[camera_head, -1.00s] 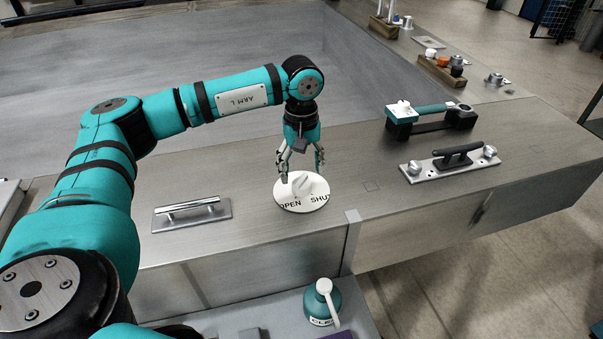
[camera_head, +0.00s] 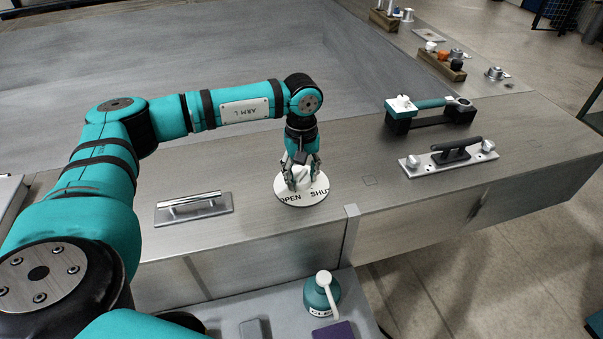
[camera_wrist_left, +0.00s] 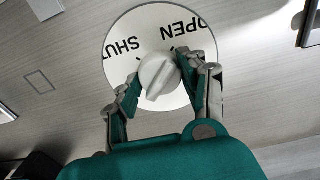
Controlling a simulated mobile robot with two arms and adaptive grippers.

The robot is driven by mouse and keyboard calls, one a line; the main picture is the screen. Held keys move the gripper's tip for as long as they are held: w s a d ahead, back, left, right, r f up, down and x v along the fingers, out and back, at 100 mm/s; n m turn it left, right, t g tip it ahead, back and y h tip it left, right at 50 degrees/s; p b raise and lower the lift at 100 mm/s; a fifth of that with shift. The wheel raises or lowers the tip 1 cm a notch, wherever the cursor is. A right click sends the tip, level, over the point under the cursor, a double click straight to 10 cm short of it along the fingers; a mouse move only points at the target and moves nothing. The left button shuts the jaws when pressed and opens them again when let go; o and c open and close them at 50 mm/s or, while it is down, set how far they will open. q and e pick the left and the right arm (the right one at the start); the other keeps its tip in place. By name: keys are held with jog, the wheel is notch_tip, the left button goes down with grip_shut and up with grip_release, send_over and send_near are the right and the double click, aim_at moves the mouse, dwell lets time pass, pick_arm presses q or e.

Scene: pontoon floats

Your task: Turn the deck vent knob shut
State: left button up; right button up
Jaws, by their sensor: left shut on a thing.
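The deck vent knob (camera_head: 300,176) is white and round with a raised grip bar. It sits in the middle of a white disc (camera_head: 316,199) marked OPEN on the left and SHUT on the right in the head view. My left gripper (camera_head: 300,182) points down over the disc and is shut on the knob. In the left wrist view the knob (camera_wrist_left: 159,76) sits between the two fingers of the left gripper (camera_wrist_left: 158,85), with the disc's words OPEN and SHUT upside down beyond it. The fingers hide part of the knob. My right gripper is not in view.
A metal handle (camera_head: 194,206) lies left of the disc. A black cleat on a plate (camera_head: 452,157) and a teal-barred fixture (camera_head: 430,112) stand to the right. A teal bottle (camera_head: 322,296) stands on the lower front surface. Bare deck lies right of the disc.

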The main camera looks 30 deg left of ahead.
pick_arm(q)
jog(key=shift+c, duration=0.8)
